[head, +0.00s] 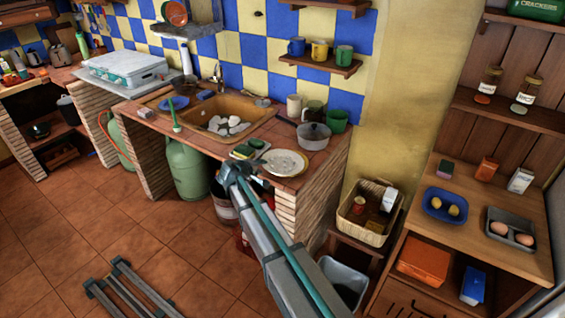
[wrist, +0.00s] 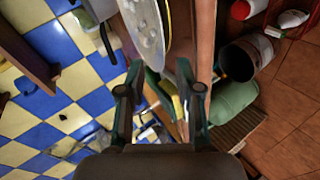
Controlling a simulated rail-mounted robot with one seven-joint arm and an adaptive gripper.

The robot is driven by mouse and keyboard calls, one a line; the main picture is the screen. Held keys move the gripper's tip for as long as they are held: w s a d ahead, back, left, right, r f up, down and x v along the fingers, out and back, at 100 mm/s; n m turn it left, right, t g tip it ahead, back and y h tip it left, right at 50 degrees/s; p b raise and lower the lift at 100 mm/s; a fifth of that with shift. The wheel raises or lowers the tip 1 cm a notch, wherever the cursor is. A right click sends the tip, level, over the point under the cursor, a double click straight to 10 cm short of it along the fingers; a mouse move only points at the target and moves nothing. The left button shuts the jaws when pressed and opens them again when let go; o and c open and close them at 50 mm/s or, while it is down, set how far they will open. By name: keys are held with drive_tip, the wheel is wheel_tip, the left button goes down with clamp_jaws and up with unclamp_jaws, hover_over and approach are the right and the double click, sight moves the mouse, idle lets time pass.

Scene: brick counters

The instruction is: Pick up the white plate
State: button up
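The white plate (head: 284,163) lies on the tiled counter by the sink, near its front right corner. It has a speckled face and also shows in the wrist view (wrist: 143,28), steeply angled at the top. A pale yellowish edge shows beside it there; I cannot tell whether it is a second plate. My gripper (head: 232,172) is at the counter's front edge, left of the plate. In the wrist view my gripper (wrist: 160,98) has its two fingers well apart, with the plate beyond the fingertips. Nothing is visibly held.
Sponges (head: 243,152) lie just left of the plate. The sink (head: 232,116) holds white dishes. A green gas bottle (head: 187,168) stands below the counter.

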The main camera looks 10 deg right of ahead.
drive_tip(key=p+x, duration=0.1)
drive_tip(key=x, duration=0.2)
drive_tip(key=shift+w+f, duration=0.15)
clamp_jaws()
